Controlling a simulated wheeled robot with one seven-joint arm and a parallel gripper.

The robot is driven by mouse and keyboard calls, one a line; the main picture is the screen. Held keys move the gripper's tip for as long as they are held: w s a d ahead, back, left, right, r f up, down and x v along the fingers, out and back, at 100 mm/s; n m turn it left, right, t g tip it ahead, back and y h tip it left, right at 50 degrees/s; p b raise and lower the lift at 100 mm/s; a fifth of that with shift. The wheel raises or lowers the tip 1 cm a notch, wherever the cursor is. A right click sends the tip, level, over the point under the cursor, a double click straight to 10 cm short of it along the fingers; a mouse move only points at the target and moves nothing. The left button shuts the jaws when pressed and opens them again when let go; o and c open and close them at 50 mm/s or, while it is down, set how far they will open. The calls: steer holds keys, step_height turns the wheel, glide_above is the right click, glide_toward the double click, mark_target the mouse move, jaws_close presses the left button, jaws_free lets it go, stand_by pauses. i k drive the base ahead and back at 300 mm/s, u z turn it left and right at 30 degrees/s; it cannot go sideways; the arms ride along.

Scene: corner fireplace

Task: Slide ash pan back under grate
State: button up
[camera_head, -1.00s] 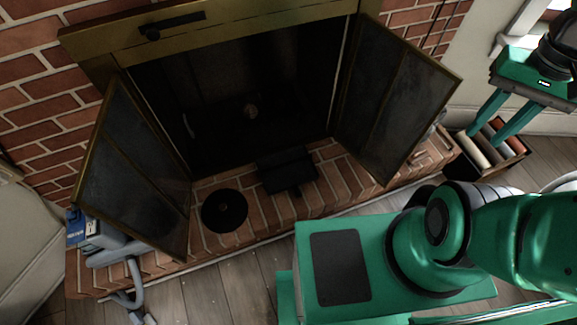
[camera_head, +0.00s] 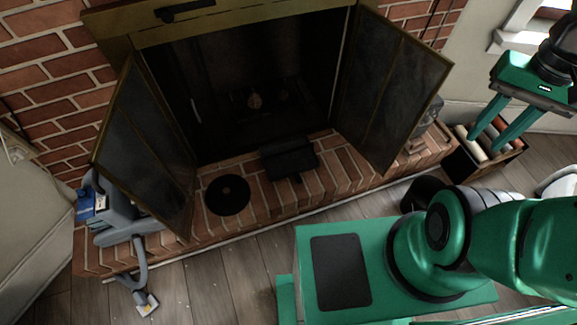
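The ash pan (camera_head: 289,158) is a dark, box-like tray with a small handle toward the front. It sits on the brick hearth at the firebox opening, its front part out over the bricks. The firebox (camera_head: 255,95) behind it is very dark, and the grate cannot be made out clearly. My gripper (camera_head: 492,140) is at the upper right, far from the pan. Its two green fingers point down and stand apart with nothing between them, above a box of rolls.
Two glass doors (camera_head: 145,150) (camera_head: 392,95) stand open on either side of the firebox. A black round disc (camera_head: 228,195) lies on the hearth left of the pan. A grey vacuum-like device (camera_head: 118,215) stands at left. The box (camera_head: 492,160) holds several rolls.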

mark_target(295, 155)
steer(key=u, duration=0.15)
steer(key=k, duration=0.15)
steer(key=z, duration=0.15)
steer(key=i, duration=0.95)
steer(key=u, duration=0.7)
steer(key=k, duration=0.55)
steer(key=u, duration=0.35)
